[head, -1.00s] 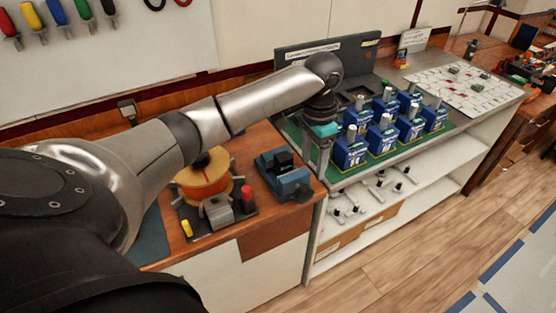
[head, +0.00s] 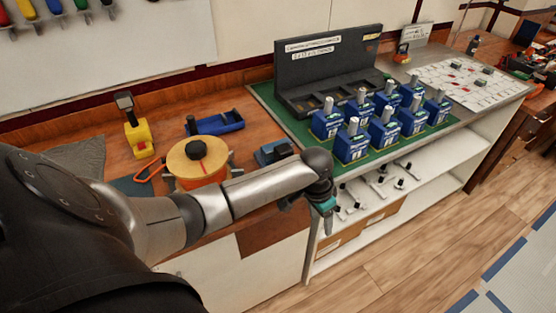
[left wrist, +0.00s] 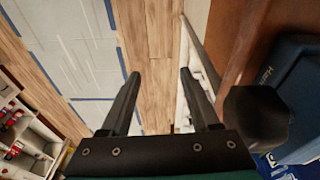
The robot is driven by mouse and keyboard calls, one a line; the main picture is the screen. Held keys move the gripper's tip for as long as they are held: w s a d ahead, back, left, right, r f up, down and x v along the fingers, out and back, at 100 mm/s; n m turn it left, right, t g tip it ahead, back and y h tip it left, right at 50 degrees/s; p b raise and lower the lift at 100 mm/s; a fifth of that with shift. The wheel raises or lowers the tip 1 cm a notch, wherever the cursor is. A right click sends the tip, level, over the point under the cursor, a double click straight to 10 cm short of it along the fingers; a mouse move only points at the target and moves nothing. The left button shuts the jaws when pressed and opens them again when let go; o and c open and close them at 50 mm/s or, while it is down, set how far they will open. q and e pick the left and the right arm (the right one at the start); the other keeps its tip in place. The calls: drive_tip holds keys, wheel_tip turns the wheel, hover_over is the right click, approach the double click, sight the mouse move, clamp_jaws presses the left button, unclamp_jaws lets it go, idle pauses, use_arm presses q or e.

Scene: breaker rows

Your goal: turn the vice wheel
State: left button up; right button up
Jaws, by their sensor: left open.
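The blue vice (head: 273,151) sits at the right front of the wooden bench, partly hidden behind my left arm in the head view. Its blue body (left wrist: 303,85) also shows at the right of the left wrist view. A dark many-sided knob, which looks like the vice wheel (left wrist: 256,115), is beside the right finger in that view. My left gripper (head: 328,225) points down in front of the bench edge. In the left wrist view the left gripper (left wrist: 160,76) is open, with only floor and shelf edge between its fingers. Whether it touches the wheel cannot be told.
An orange-sided spool (head: 197,158) stands left of the vice, partly behind my arm. Blue breakers (head: 352,143) stand in rows on a green mat to the right. A white shelf (head: 350,225) with small parts is below. Open floor (head: 440,230) lies in front.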

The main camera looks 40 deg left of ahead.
use_arm(q)
drive_tip(key=s+f+b, duration=0.2)
drive_tip(key=s+f, duration=0.2)
drive_tip(key=f, duration=0.5)
drive_tip(key=s+a+f+n+b, duration=0.1)
drive_tip(key=s+f, duration=0.4)
drive_tip(key=f, duration=0.4)
drive_tip(key=s+a+f+n+y+b, duration=0.1)
drive_tip(key=s+f+b, duration=0.1)
drive_tip(key=s+f, duration=0.3)
wheel_tip(320, 180, down, 4)
drive_tip(key=shift+f+b, duration=0.25)
drive_tip(key=shift+b, duration=0.1)
drive_tip(key=shift+s, duration=0.1)
